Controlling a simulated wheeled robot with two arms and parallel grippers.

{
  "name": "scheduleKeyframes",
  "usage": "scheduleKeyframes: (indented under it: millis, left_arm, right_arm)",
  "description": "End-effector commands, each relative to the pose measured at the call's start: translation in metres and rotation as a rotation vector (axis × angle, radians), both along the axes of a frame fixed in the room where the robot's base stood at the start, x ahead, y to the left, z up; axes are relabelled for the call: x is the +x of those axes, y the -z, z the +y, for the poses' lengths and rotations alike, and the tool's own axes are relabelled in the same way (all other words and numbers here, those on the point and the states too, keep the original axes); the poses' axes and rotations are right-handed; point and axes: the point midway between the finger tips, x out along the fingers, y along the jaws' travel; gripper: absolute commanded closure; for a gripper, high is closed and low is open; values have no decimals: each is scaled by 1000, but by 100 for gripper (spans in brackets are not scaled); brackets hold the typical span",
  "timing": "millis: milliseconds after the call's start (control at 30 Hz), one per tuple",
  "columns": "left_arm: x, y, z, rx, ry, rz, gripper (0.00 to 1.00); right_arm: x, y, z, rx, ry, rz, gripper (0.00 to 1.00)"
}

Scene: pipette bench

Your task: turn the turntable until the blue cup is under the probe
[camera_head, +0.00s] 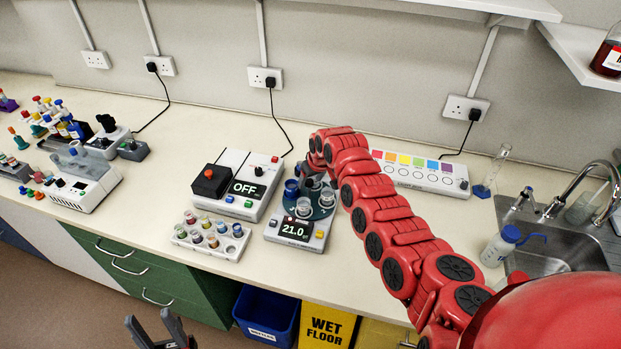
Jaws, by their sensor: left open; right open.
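The turntable (319,212) is a dark teal round plate on a white unit whose display (295,229) reads 21.0. The blue cup (291,188) stands at the plate's left edge. A clear or pale cup (304,207) stands at the front and another (327,197) at the right. My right gripper (312,178) is open over the back of the plate, close to the blue cup; I cannot tell whether it touches anything. My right arm hides the area behind the plate, and I cannot make out the probe. My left gripper (151,319) is open and empty, low in front of the bench.
A unit with an OFF display (249,188) and a vial rack (211,237) stand left of the turntable. A strip with coloured squares (424,173) lies behind my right arm. A sink (560,240) and a wash bottle (500,247) are at the right.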

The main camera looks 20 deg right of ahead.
Motion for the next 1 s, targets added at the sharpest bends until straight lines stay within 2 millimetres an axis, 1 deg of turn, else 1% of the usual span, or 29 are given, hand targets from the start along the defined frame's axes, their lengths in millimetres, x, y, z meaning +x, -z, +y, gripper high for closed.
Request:
scheduleKeyframes:
  millis: [267, 300, 467, 600, 633, 1000]
  left_arm:
    - [0, 0, 0, 0, 0, 0, 50]
    - [0, 0, 0, 0, 0, 0, 50]
    - [0, 0, 0, 0, 0, 0, 50]
    - [0, 0, 0, 0, 0, 0, 50]
    - [0, 0, 0, 0, 0, 0, 50]
    - [0, 0, 0, 0, 0, 0, 50]
  right_arm:
    - [0, 1, 0, 1, 0, -1, 34]
    - [0, 1, 1, 1, 0, -1, 42]
    - [0, 0, 1, 1, 0, -1, 70]
    - [0, 0, 1, 1, 0, 0, 96]
    - [0, 0, 1, 1, 0, -1, 100]
    - [0, 0, 1, 1, 0, -1, 100]
